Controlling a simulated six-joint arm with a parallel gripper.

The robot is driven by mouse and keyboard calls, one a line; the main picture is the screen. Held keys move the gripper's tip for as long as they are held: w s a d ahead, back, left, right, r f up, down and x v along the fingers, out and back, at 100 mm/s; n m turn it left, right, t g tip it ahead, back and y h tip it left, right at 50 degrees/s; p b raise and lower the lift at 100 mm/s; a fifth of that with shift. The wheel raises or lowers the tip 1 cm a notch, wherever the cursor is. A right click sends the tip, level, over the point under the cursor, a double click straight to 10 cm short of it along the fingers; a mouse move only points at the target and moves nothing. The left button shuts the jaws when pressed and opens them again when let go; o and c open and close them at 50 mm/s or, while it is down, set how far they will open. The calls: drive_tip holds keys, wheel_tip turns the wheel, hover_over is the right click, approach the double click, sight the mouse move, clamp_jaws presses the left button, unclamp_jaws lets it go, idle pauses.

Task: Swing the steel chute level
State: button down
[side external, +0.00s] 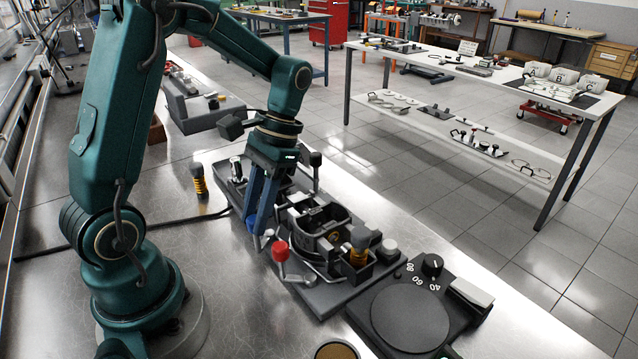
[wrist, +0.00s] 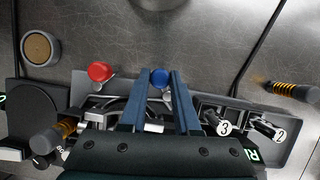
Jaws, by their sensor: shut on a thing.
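My gripper (side external: 256,217) reaches down at the near side of the tray-mounted fixture. In the wrist view its two blue fingers (wrist: 159,76) are closed on a blue knob (wrist: 159,79). The knob also shows beside the fingertips in the side view (side external: 251,225). Bright steel (wrist: 154,127) shows between my fingers, inward of the knob. I cannot tell which part of it is the chute or how far that is tilted, as my fingers and palm hide much of it. A red knob (side external: 280,251) on a steel arm stands beside it, apart from my fingers.
A dark scale with a round plate (side external: 410,317) sits right of the fixture. A yellow-black handle (side external: 359,245) stands upright at the fixture's right end. Tagged levers 3 (wrist: 220,125) and 2 (wrist: 268,127) lie right of my fingers.

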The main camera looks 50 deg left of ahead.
drive_tip(key=shift+w+n+h, duration=0.15)
drive_tip(key=shift+n+h, duration=0.15)
drive_tip(key=shift+n, duration=0.3)
drive_tip(key=shift+d, duration=0.15)
drive_tip(key=c, duration=0.6)
unclamp_jaws()
drive_tip(key=shift+c, duration=0.2)
drive_tip(key=v, duration=0.5)
drive_tip(key=shift+r, duration=0.1)
